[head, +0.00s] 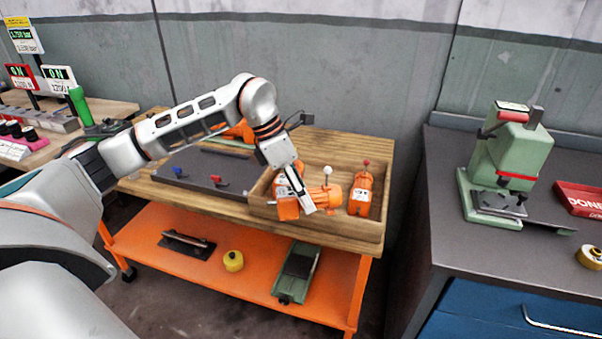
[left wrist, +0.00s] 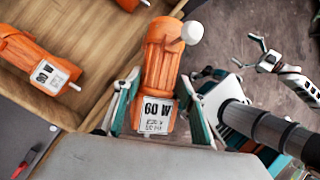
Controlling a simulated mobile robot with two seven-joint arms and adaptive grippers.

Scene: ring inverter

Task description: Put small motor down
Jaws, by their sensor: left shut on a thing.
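An orange motor with a red ball (head: 361,195) stands at the tray's right. Another orange motor with a "60 W" label (left wrist: 38,66) lies in the tray. My right gripper (left wrist: 266,58) shows small in the left wrist view.
A dark panel with blue and red handles (head: 210,172) lies left of the tray on the wooden bench. The orange lower shelf (head: 215,260) holds a yellow roll (head: 233,261) and a green tool (head: 297,270). A green press (head: 508,165) stands on the right bench.

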